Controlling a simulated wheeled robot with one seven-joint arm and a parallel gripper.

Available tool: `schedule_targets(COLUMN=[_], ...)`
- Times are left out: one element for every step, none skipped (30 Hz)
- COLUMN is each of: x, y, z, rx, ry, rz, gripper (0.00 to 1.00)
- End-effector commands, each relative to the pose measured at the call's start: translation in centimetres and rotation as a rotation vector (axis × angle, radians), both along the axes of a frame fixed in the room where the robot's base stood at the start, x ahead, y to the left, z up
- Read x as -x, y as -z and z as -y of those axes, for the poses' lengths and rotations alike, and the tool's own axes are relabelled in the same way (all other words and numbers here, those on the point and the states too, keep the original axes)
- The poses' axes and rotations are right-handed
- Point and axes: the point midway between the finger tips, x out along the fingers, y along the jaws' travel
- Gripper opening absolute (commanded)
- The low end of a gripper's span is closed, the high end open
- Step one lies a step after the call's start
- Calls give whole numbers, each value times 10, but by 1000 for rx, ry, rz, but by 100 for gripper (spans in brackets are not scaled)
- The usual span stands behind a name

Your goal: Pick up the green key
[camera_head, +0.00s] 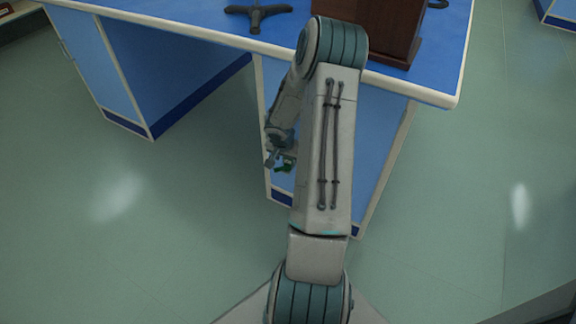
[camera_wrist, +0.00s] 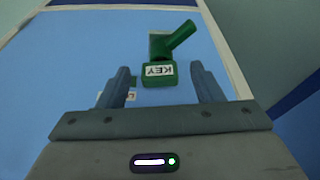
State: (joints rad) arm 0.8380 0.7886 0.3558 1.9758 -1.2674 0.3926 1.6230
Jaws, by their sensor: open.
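The green key (camera_wrist: 158,74) shows in the wrist view, with a white label reading KEY upside down and a green bar slanting to the upper right. It stands out in front of a blue panel with pale edges. My gripper (camera_wrist: 160,68) is open, with one finger on each side of the key and visible gaps between. Neither finger clearly touches it.
The blue bench (camera_head: 432,88) has a top with pale edges above my gripper. A brown wooden box (camera_head: 395,30) and a dark stand foot (camera_head: 258,14) are on it. A small pale label (camera_wrist: 131,96) shows beside the left finger. Green floor lies clear on both sides.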

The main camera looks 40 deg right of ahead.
Motion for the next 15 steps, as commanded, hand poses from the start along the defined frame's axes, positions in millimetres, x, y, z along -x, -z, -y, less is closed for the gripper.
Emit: schedule_targets(x=[0,-1,-1,-1,-1,-1,-1,-1,-1,0,0,0,0,0,-1], y=[3,3,3,3,2,2,2,2,2,2,2,2,2,2,2], z=[1,1,1,1,1,1,1,1,1,1,1,1,1,1,1], rx=[0,0,1,1,1,1,1,1,1,1,1,1,1,1,1], ry=[1,1,1,1,1,1,1,1,0,1,0,0,0,0,0], rz=[0,0,1,1,1,1,1,1,0,1,0,0,0,0,0], gripper=[60,60,60,60,60,60,60,57,46,38,29,18,12,12,12])
